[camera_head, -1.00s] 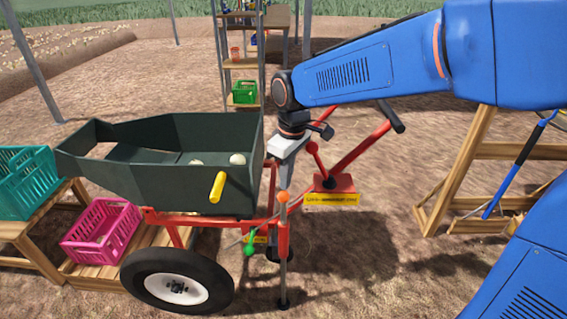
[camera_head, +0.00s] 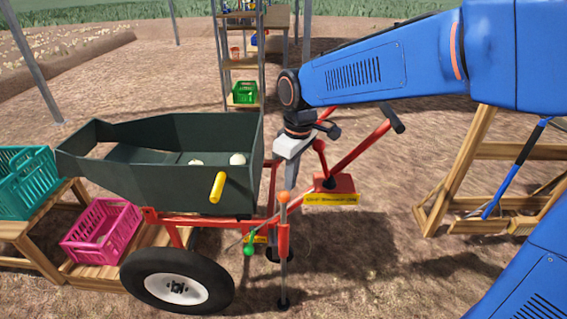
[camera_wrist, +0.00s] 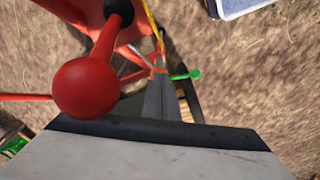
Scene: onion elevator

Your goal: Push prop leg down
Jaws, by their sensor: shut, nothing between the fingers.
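The prop leg (camera_head: 283,275) stands upright at the front of the red cart frame, with an orange cap on top and its dark foot on the soil. My gripper (camera_head: 287,183) is shut and empty, pointing down just above the orange cap. In the wrist view the shut fingers (camera_wrist: 160,98) end close to the orange cap (camera_wrist: 158,71). I cannot tell whether they touch it. A green-knobbed lever (camera_head: 249,250) sticks out left of the leg and also shows in the wrist view (camera_wrist: 195,74).
A red ball-topped lever (camera_head: 319,146) stands close to the gripper's right and looms large in the wrist view (camera_wrist: 85,88). The green hopper (camera_head: 190,188) with a yellow handle (camera_head: 217,187) and the wheel (camera_head: 177,289) lie left.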

